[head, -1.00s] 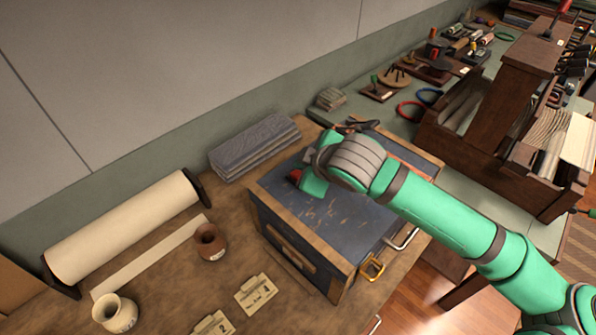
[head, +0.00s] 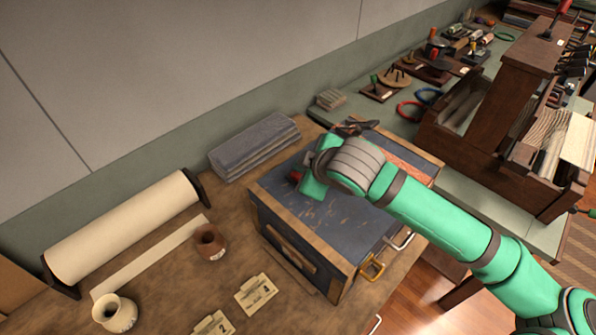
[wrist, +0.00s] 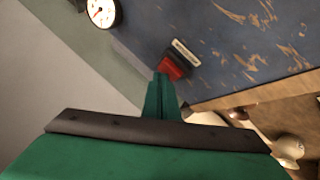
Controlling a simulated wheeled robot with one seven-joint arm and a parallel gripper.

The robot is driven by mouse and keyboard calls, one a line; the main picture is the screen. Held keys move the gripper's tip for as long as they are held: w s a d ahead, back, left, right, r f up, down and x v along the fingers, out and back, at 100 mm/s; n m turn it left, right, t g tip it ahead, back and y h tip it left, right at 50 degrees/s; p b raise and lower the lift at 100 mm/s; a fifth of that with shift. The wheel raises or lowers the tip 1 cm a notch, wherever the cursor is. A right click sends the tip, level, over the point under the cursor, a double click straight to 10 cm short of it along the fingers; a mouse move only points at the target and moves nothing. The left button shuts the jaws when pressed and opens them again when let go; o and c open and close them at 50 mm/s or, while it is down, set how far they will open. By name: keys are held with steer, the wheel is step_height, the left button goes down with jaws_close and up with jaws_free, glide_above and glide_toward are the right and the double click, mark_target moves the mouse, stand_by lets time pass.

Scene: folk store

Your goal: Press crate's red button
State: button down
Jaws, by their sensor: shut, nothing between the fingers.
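The crate (head: 300,215) is a wood-framed box with a scuffed dark blue top, standing on the brown workbench. Its red button (head: 296,176) sits near the left edge of the top, partly hidden by my gripper in the head view. In the wrist view the red button (wrist: 173,67) lies just beyond my fingertips, beside a small pale label (wrist: 186,52). My gripper (wrist: 161,80) is shut and empty, its tip overlapping the button's near edge in the picture. I cannot tell whether they touch. In the head view the fingertips are hidden.
A round white dial (wrist: 102,12) shows in the wrist view. Grey stacked slabs (head: 255,146) lie behind the crate. A brown pot (head: 210,243), a cream pot (head: 115,312) and a paper roll (head: 125,228) stand to the left. A wooden rack (head: 515,90) stands to the right.

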steer(key=shift+f, duration=0.25)
stand_by(0.4)
steer(key=shift+r, duration=0.9)
steer(key=shift+r, duration=0.1)
steer(key=shift+r, duration=2.4)
